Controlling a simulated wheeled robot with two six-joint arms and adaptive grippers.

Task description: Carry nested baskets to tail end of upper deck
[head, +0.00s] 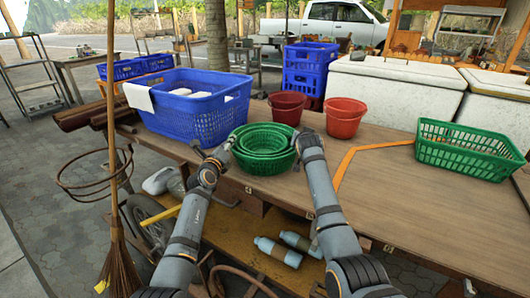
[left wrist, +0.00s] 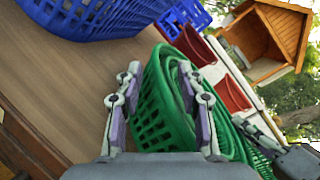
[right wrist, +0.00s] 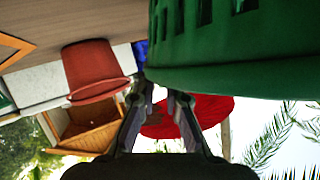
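The nested round green baskets (head: 263,152) sit upright on the brown wooden upper deck (head: 415,205), near its front edge. My left gripper (head: 222,158) is at their left side. In the left wrist view its fingers (left wrist: 165,105) are apart, with the green basket wall and rim (left wrist: 178,95) between or just beyond them; contact cannot be told. My right gripper (head: 300,140) is at their right side, its fingers partly hidden by the arm. In the right wrist view its fingers (right wrist: 158,98) are apart with a narrow gap, close to the green rim (right wrist: 225,78).
A large blue basket (head: 195,112) with white cloths stands left of the green ones. Two red buckets (head: 287,107) (head: 344,118) stand behind. A rectangular green basket (head: 468,150) is at right. An orange line (head: 345,165) crosses the deck; the right front area is clear.

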